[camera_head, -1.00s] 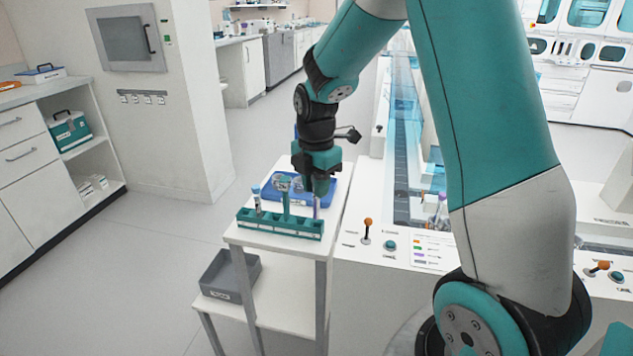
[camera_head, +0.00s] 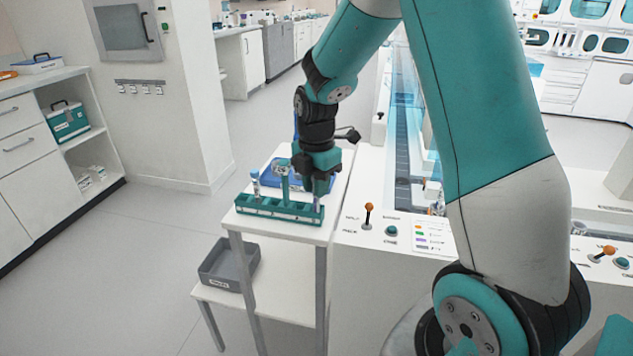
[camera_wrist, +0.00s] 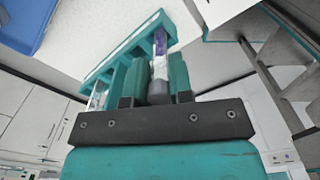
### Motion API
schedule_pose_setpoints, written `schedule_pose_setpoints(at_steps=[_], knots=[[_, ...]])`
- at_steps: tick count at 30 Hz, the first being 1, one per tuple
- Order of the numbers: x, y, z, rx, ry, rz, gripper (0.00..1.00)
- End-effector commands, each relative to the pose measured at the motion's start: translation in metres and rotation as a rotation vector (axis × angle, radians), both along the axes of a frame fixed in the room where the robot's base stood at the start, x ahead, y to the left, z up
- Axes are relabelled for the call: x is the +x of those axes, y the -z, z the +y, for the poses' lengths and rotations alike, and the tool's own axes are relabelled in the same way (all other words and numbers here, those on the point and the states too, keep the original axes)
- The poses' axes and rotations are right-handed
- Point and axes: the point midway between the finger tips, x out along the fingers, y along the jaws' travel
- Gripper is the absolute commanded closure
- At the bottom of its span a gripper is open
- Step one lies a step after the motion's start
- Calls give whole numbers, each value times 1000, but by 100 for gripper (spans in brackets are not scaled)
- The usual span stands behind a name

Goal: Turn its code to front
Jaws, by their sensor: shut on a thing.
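My gripper (camera_head: 320,184) is over the right end of the green tube rack (camera_head: 280,209) on the white stand. Its two green fingers are shut on a tube (camera_head: 317,201) with a purple part. In the wrist view the tube (camera_wrist: 160,66) shows a whitish label and purple between the fingers (camera_wrist: 157,84). Its end lies at the rack (camera_wrist: 125,46); I cannot tell whether it is seated or lifted. No code is readable on its visible side. A blue-capped tube (camera_head: 255,185) stands upright at the rack's left end.
A green post (camera_head: 284,182) rises from the rack. A blue tray (camera_head: 298,171) lies behind it. A grey bin (camera_head: 229,265) is on the lower shelf. To the right is a white machine with an orange-knobbed lever (camera_head: 368,213) and a glazed track (camera_head: 405,130).

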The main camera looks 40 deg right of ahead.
Motion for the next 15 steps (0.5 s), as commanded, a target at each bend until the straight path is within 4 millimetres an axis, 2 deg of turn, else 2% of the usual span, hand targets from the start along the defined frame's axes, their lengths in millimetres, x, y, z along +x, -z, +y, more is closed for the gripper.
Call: schedule_pose_setpoints(at_steps=[11,15], knots=[[0,1,0,0,-6,0,93],[0,-1,0,1,-111,2,93]])
